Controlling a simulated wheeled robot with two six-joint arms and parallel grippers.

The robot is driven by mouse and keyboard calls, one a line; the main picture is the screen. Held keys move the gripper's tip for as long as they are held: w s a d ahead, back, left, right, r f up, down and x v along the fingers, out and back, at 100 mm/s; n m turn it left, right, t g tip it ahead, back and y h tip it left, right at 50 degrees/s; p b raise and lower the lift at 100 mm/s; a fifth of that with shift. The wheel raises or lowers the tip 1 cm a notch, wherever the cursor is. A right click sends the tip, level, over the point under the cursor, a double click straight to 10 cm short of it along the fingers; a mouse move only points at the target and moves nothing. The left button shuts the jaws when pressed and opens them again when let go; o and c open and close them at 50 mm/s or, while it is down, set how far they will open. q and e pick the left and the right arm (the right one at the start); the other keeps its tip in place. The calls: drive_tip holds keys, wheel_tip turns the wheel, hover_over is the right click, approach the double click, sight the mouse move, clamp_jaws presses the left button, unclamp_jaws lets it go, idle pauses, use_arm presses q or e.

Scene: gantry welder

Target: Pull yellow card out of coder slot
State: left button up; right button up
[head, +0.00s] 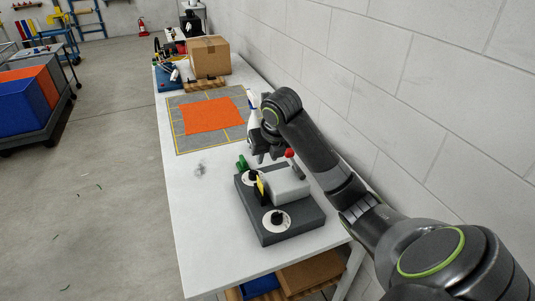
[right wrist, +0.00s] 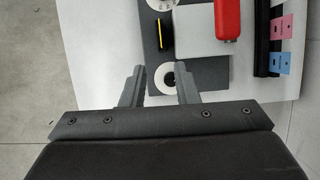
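The coder is a dark grey base (head: 270,229) with a pale box and round white dials on it, on the white table. The yellow card (head: 261,187) stands upright beside the pale box. In the right wrist view the yellow card (right wrist: 159,35) shows as a thin yellow edge against a black part, beyond my fingertips. My right gripper (head: 264,156) is above the far side of the coder. In the right wrist view my right gripper (right wrist: 160,80) has its fingers apart with nothing held, and they are apart from the card. My left gripper is not in view.
A red-knobbed lever (head: 290,154) rises beside the pale box, close to my right arm. A green part (head: 242,162) stands at the coder's left. Pink and blue tags (right wrist: 285,45) show at the right in the wrist view. An orange sheet (head: 212,116) lies farther back.

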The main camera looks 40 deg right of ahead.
hover_over(260, 190)
drive_tip(key=f, duration=1.4)
drive_tip(key=shift+s, duration=0.2)
drive_tip(key=shift+x, duration=0.95)
drive_tip(key=shift+c, duration=0.5)
clamp_jaws()
drive_tip(key=shift+r, duration=0.2)
